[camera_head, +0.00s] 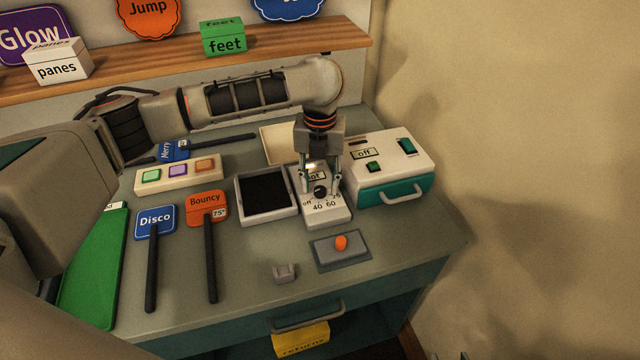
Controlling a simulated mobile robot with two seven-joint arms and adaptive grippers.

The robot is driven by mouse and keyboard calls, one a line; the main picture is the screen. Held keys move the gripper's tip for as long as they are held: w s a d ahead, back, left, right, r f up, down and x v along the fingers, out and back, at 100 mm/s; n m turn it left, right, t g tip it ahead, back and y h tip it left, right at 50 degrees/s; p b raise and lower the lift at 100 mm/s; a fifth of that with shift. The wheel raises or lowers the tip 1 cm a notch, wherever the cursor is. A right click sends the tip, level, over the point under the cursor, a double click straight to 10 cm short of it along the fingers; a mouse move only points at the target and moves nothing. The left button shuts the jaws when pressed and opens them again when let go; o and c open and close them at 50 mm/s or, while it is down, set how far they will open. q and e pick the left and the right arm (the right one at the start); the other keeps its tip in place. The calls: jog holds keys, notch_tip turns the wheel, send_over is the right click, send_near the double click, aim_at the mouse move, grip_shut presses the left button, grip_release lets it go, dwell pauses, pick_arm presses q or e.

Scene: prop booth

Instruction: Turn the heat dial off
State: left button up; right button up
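The heat dial is a small black knob (320,192) on a white control box (326,215) on the table. The box's face shows the printed marks "off", "40" and "60". My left gripper (321,188) points down over the box, with one finger on each side of the knob. Its fingers are apart; I cannot tell whether they touch the knob. The knob's pointer is too small to read. Part of the box's upper label is hidden behind the gripper. My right gripper is not in view.
A white and teal box (392,170) marked "off" stands close on the right. A black-topped tray (265,190) is close on the left. An orange knob on a grey plate (341,250) lies in front. Paddle signs (155,220) lie farther left.

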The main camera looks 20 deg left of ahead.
aim_at(320, 189)
pick_arm(q)
notch_tip(320, 189, up, 11)
dwell(0.3)
dwell(0.5)
